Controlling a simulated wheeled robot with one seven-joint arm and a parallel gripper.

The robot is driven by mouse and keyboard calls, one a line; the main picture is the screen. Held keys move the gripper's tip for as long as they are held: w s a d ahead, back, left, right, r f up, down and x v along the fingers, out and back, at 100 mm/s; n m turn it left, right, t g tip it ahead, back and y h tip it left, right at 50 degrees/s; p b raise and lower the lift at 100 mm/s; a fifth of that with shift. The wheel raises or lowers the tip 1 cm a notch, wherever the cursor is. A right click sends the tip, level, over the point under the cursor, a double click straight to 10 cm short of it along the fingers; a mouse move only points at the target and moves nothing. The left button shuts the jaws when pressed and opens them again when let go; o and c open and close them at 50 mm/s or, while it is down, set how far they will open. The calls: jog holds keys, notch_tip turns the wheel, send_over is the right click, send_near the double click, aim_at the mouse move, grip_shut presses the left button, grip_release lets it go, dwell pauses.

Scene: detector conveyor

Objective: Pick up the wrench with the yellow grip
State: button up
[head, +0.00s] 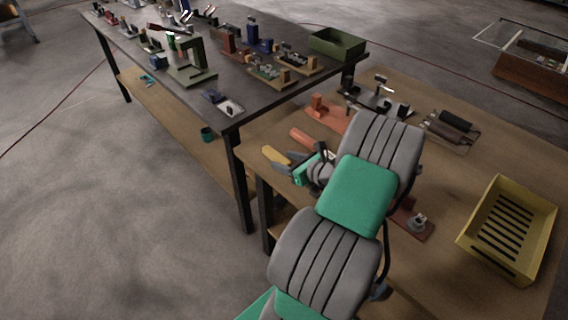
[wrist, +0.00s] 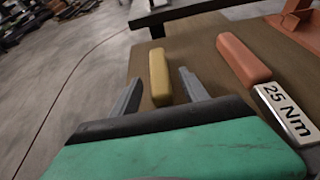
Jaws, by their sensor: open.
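The wrench's yellow grip (head: 274,155) lies on the wooden bench near its left edge. In the wrist view the yellow grip (wrist: 159,78) stands between and slightly beyond my two grey fingers, with a gap on each side. Its metal part is not visible; my gripper hides the near end. My gripper (wrist: 160,76) is open and empty, its fingers pointing toward the grip. In the head view my gripper (head: 284,162) is close beside the grip, partly covered by my arm.
A red grip (wrist: 243,60) with a "25 Nm" plate (wrist: 287,112) lies just right of the yellow grip. A yellow slotted crate (head: 463,240) stands at the bench's right. A dark table (head: 225,105) with several fixtures and a green bin (head: 337,44) adjoins behind.

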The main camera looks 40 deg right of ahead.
jog(key=shift+x, duration=0.75)
jog(key=shift+c, duration=0.2)
grip_shut()
dwell(0.6)
